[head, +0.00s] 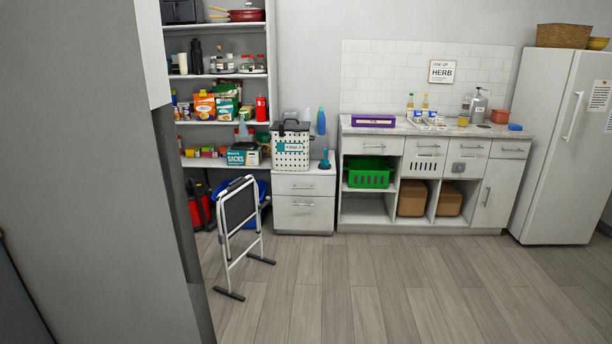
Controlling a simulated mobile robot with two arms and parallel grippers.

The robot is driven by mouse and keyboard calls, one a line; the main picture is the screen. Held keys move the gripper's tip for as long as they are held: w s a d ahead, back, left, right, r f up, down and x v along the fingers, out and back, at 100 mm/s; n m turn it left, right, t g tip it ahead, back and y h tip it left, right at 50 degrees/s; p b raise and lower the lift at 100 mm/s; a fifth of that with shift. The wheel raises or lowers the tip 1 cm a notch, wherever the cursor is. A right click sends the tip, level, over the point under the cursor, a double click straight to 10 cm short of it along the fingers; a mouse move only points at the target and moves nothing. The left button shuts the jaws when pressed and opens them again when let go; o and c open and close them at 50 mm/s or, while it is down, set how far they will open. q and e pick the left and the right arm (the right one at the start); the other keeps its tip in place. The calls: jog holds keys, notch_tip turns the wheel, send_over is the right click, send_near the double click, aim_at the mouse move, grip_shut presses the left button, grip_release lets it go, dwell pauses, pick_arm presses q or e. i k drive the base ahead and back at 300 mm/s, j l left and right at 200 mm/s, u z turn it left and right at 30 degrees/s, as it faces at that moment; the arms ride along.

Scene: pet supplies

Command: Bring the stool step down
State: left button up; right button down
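A folding step stool (239,204) stands upright on the wood floor in the head view, left of the middle. It has a white tube frame, a dark panel near its top and black feet. The dark panel is tilted up close to the frame, and the stool looks folded. Neither of my grippers shows in the head view.
A grey wall (90,180) fills the left side and stands near the stool. Behind the stool are a loaded shelf unit (215,76), a white drawer cabinet (303,212) and a long counter (400,130). A white fridge (560,150) stands at the right. The floor (420,285) in front is clear.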

aim_at(239, 208)
jog(key=i+z, duration=0.1)
jog(key=i, duration=2)
jog(key=i+u, duration=0.4)
jog(key=i+l+u, duration=0.15)
jog(key=i+u, duration=0.25)
jog(key=i+l+u, duration=0.2)
jog(key=u, duration=0.15)
jog(key=i+l+u, duration=0.4)
jog(key=k+j, duration=0.1)
